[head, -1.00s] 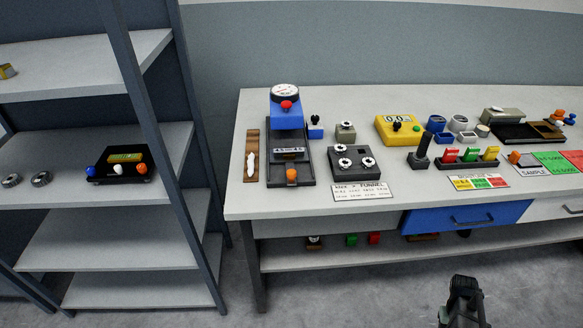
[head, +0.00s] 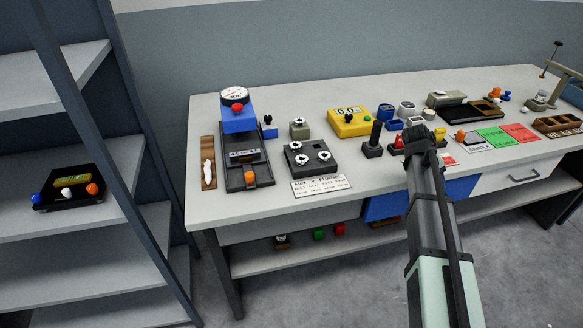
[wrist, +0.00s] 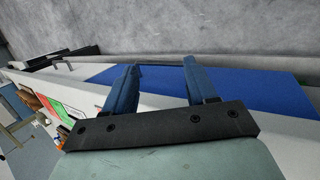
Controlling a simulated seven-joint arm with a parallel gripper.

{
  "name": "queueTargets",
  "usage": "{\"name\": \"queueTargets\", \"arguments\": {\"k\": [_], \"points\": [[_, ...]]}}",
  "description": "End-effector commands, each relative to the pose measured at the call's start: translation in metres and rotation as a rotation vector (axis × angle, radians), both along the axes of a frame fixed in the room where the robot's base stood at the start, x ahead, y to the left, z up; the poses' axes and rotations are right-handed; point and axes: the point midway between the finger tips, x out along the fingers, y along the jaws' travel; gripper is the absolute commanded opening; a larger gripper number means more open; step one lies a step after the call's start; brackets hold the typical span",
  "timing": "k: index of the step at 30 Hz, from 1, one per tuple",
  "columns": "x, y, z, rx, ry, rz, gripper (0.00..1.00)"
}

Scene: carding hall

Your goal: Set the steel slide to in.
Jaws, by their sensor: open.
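I cannot tell for certain which part is the steel slide. A blue and black instrument (head: 238,118) with a round white dial and a red knob stands at the left of the bench. A grey, marked plate (head: 244,157) crosses its black base, with an orange knob (head: 250,177) in front. My gripper (head: 425,136) is well to the right of this instrument, at the bench's front side, hiding part of the coloured levers. In the wrist view my gripper (wrist: 160,70) has its two blue fingers apart with nothing between them; the instrument is not visible there.
A shelf rack (head: 75,140) rises at the left. A blue drawer (wrist: 260,92) is below the benchtop.

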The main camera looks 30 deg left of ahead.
Motion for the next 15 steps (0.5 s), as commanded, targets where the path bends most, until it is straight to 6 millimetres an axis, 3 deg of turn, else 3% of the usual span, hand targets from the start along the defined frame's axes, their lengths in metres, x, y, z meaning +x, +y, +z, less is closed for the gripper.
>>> {"name": "queueTargets", "arguments": {"k": [1, 4, 6, 11, 15], "points": [[0.007, 0.017, 0.022, 0.001, -0.014, 0.023, 0.56], [0.008, 0.057, 0.060, 0.014, -0.023, 0.079, 0.56], [0.002, 0.096, 0.083, 0.038, -0.016, 0.129, 0.56], [-0.029, 0.181, 0.112, 0.104, 0.035, 0.243, 0.56], [-0.067, 0.255, 0.130, 0.167, 0.095, 0.349, 0.56]]}}
